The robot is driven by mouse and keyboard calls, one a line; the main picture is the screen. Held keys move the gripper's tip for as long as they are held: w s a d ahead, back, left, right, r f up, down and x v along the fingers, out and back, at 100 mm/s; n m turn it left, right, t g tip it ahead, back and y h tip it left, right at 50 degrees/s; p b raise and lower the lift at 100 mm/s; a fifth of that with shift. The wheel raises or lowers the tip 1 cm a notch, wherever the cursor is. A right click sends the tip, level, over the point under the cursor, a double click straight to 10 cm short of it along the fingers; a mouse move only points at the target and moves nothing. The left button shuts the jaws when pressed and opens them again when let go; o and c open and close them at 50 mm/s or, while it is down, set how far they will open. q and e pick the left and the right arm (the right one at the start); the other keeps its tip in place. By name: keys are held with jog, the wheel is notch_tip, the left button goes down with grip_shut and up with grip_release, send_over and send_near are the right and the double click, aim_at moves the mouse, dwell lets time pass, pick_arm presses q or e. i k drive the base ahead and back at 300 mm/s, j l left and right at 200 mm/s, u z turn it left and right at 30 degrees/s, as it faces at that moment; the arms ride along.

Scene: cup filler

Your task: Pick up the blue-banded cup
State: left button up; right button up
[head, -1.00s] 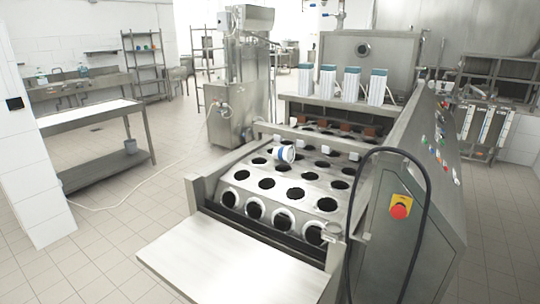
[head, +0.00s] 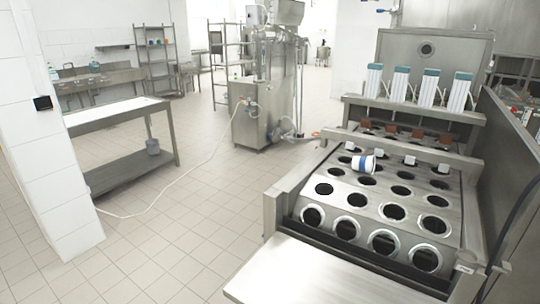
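The blue-banded cup (head: 364,163) is white with a blue band and lies on its side. It rests on the perforated metal top of the cup filler (head: 372,198), toward its back, among the round holes. Neither of my grippers shows in the head view, and nothing is seen touching the cup.
A bare metal shelf (head: 310,277) juts out at the filler's front. Tall blue-topped stacks (head: 400,84) stand behind the cup. A side panel (head: 520,165) rises on the right. A steel table (head: 118,116) stands at left, with open tiled floor (head: 180,220) between.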

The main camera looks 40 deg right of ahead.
aim_at(364, 164)
jog(key=i+j+u, duration=0.15)
jog(key=i, duration=0.3)
jog(key=i+u, duration=0.2)
jog(key=i, duration=0.2)
jog(key=i+z, duration=0.35)
jog(key=i+j+z, duration=0.1)
jog(key=z, duration=0.25)
jog(key=i+j+z, duration=0.15)
jog(key=z, duration=0.2)
jog(key=i+z, duration=0.15)
jog(key=z, duration=0.3)
jog(key=i+j+z, duration=0.1)
jog(key=z, duration=0.3)
jog(key=i+j+z, duration=0.1)
jog(key=z, duration=0.35)
jog(key=i+j+z, duration=0.15)
jog(key=z, duration=0.25)
jog(key=j+z, duration=0.15)
jog(key=z, duration=0.3)
jog(key=i+j+z, duration=0.1)
jog(key=j+z, duration=0.15)
jog(key=z, duration=0.2)
